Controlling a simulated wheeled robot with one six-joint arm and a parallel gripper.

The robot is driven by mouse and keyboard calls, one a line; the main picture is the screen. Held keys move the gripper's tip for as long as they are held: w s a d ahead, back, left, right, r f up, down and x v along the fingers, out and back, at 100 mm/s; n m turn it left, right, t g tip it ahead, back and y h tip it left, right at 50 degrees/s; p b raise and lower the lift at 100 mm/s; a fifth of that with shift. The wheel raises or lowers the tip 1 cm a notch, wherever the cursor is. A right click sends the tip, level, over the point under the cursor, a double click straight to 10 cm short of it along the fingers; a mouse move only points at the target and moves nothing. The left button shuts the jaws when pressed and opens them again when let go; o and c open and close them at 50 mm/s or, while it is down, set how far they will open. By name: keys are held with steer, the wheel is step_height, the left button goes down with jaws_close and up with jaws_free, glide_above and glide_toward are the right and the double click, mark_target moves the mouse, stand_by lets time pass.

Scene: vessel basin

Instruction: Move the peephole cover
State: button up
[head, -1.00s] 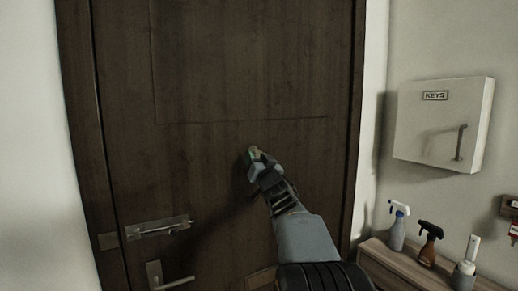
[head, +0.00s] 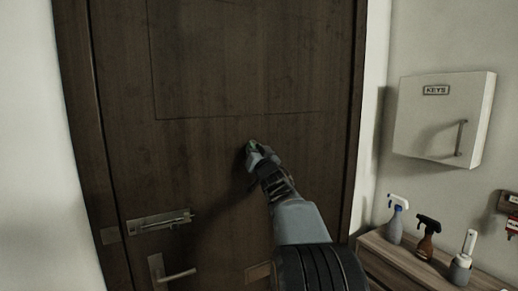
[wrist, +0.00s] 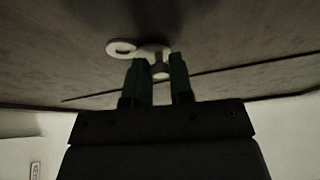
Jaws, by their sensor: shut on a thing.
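The peephole cover (wrist: 155,52) shows in the wrist view as a small pale piece at the door's surface, with a round ring (wrist: 121,47) at its left. My gripper (wrist: 160,72) has its two green-tipped fingers on either side of the pale piece and is shut on it. In the head view my gripper (head: 250,148) is at the dark wooden door (head: 240,60), just under the panel groove. There the gripper hides the cover.
A door latch (head: 160,221) and a lever handle (head: 172,273) are at the door's lower left. A white key box (head: 445,118) hangs on the right wall. A wooden cabinet (head: 395,268) below it holds spray bottles (head: 428,238).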

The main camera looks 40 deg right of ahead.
jaws_close()
steer(key=shift+d+f+n+y, duration=0.1)
steer(key=shift+f+n+y, duration=0.1)
steer(key=shift+n+y, duration=0.3)
steer(key=shift+s+d+f+n+g+y, duration=0.1)
steer(key=shift+d+f+n+g+y, duration=0.35)
steer(key=shift+n+y, duration=1.75)
steer(key=shift+s+d+n+g+y, duration=0.1)
steer(key=shift+d+n+y, duration=0.5)
steer(key=shift+n, duration=3.2)
steer(key=shift+s+d+f+n+g+y, duration=0.2)
steer(key=shift+d+n+y, duration=0.75)
steer(key=shift+n, duration=2.05)
steer(key=shift+w+a+n, duration=0.1)
steer(key=shift+a+n, duration=0.15)
steer(key=shift+n, duration=0.05)
steer(key=o, duration=0.7)
jaws_free()
steer(key=shift+f, duration=0.1)
